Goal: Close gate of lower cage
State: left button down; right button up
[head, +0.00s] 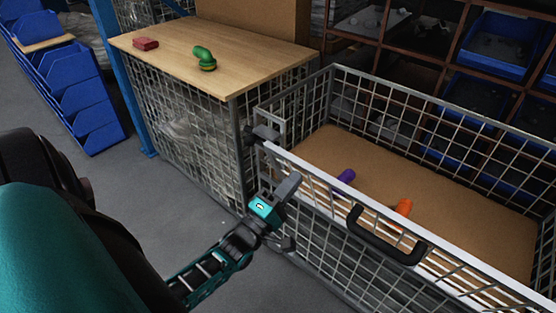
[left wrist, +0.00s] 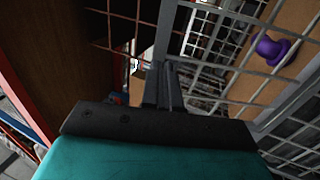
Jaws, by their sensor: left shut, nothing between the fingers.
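The lower cage (head: 333,70) is a grey wire-mesh box with a brown floor, at the right of the head view. Its front gate (head: 315,178) has a pale top rail and a black handle (head: 385,236). The gate stands across the front; I cannot tell whether it is fully closed. A dark latch-like part (head: 263,134) is at its left end. My left gripper (head: 290,184) is shut and empty, just outside the gate's left part; contact is unclear. In the left wrist view, its fingers (left wrist: 164,86) are together beside the mesh. My right gripper is out of view.
A purple item (head: 346,176) and an orange item (head: 403,207) lie inside the cage. The purple one shows through mesh in the wrist view (left wrist: 270,50). A wooden-topped cage (head: 240,58) adjoins at left, bearing green and red items. Blue bins (head: 75,95) stand far left.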

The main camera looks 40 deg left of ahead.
aim_at(305, 164)
pick_arm(q)
jog(key=shift+w+r, duration=0.2)
jog(key=shift+w, duration=0.35)
jog(key=shift+g, duration=0.8)
jog(key=w+r+p, duration=0.1)
jog(key=p, duration=0.1)
jog(key=w+r+p, duration=0.1)
jog(key=w+p, duration=0.1)
jog(key=p, duration=0.1)
jog(key=shift+w+r, duration=0.3)
jog(key=w+p, duration=0.1)
jog(key=w+g+p, duration=0.1)
jog(key=w+p, duration=0.1)
jog(key=w+g+p, duration=0.1)
jog(key=shift+w+a+r, duration=0.1)
jog(key=shift+w+r, duration=0.25)
jog(key=shift+w, duration=0.05)
